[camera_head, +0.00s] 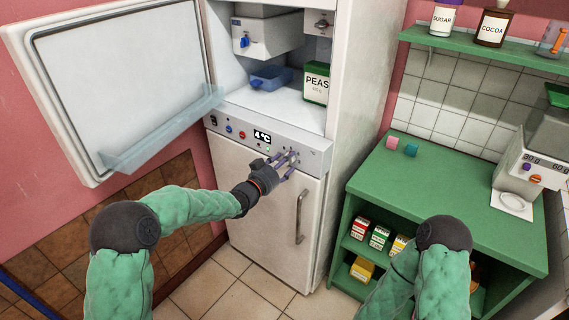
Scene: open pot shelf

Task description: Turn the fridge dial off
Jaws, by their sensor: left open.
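The fridge (267,217) stands in the middle with its upper door (125,75) swung open to the left.
A green counter (445,190) with boxes on its lower shelf stands to the right. A scale (513,203) sits on it. A green wall shelf (480,55) holds sugar and cocoa jars. A handle (300,217) juts from the lower fridge door.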

